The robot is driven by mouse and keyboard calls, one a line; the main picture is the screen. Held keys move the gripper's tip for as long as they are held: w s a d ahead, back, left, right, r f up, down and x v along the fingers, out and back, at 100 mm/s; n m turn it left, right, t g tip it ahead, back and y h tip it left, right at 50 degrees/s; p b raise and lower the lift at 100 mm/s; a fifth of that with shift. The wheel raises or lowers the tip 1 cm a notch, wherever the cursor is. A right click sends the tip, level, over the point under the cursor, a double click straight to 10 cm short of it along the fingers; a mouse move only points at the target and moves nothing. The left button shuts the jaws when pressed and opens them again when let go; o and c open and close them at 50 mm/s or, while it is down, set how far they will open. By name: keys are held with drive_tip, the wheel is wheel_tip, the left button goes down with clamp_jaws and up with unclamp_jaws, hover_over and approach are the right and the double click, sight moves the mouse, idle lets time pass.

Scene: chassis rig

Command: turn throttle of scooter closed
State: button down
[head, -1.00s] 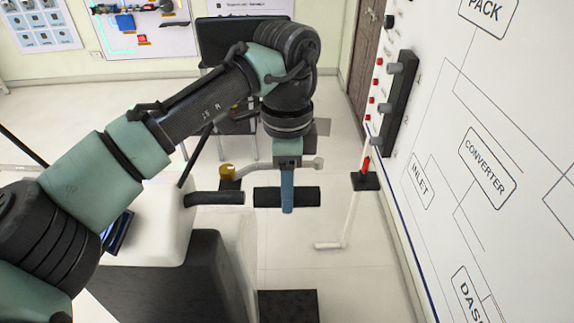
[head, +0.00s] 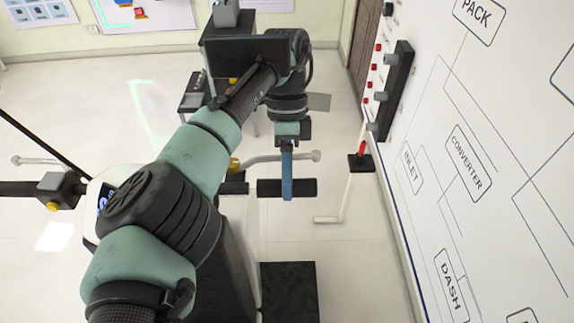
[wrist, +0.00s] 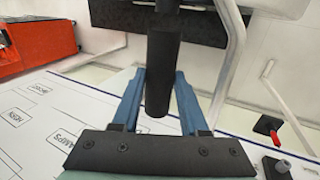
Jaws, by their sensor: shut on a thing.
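The scooter's throttle is a black cylindrical grip (head: 304,188) at the right end of the handlebar. In the wrist view the grip (wrist: 164,65) runs between my two blue fingers. My gripper (head: 287,188) points down and is shut around the grip's middle. A pale brake lever (head: 300,156) lies just behind the grip. The scooter's display (head: 104,198) and left grip (head: 18,188) show at the left. My arm hides much of the scooter's middle. The grip is plain, so its turn angle cannot be told.
A white wall panel (head: 480,130) with diagrams, knobs and buttons stands close on the right. A red-handled lever (head: 361,152) juts out near it. A dark stand (head: 243,50) is behind my arm.

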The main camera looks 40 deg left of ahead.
idle(0.4)
drive_tip(key=shift+c, duration=2.1)
unclamp_jaws()
